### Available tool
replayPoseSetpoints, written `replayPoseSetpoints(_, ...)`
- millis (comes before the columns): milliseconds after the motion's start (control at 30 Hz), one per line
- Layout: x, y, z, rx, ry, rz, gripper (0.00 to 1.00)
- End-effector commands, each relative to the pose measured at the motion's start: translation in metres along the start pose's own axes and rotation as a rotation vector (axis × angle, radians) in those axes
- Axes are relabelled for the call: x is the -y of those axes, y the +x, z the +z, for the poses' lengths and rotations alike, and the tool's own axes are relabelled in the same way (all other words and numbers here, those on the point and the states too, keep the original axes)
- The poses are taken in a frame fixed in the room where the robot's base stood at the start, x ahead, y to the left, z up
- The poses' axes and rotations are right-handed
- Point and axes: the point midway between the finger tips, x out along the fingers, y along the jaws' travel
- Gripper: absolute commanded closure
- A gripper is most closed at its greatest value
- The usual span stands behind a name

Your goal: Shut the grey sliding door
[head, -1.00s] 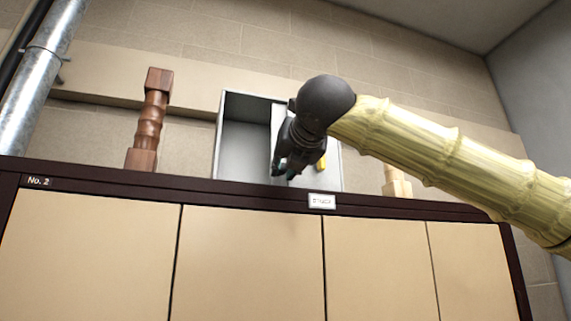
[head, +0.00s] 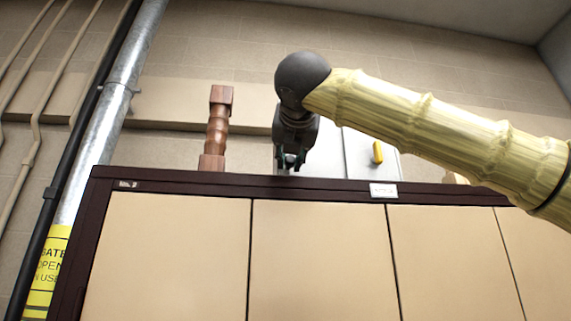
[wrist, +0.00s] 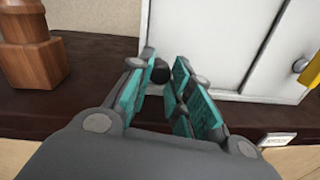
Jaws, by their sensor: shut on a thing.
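The grey sliding door (wrist: 210,35) is a flat pale panel in the wrist view, spanning the left part of a grey cabinet. Its dark round handle (wrist: 160,70) is near the cabinet's left edge. My gripper (wrist: 162,88) is shut on this handle, its teal pads on either side. In the head view my gripper (head: 290,160) is at the cabinet's left end and hides the handle and much of the door (head: 333,155). No open interior shows. The gripper hides part of the left edge, so I cannot tell if a thin gap is left.
A yellow handle (head: 378,153) is on the cabinet's right part. A brown turned wooden post (head: 217,130) stands close left of my gripper. All stand on a dark-topped cupboard (head: 165,185) with beige doors. A metal pipe (head: 130,80) runs up at far left.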

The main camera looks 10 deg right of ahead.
Motion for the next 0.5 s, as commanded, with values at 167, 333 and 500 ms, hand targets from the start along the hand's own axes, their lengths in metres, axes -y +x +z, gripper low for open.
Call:
replayPoseSetpoints(167,-0.0023,-0.0016,0.0014,0.003,-0.001,0.002,1.0)
replayPoseSetpoints(333,-0.0027,-0.0016,0.0014,0.003,-0.001,0.002,1.0)
replayPoseSetpoints(500,-0.0026,-0.0015,0.001,0.003,-0.001,0.002,0.56)
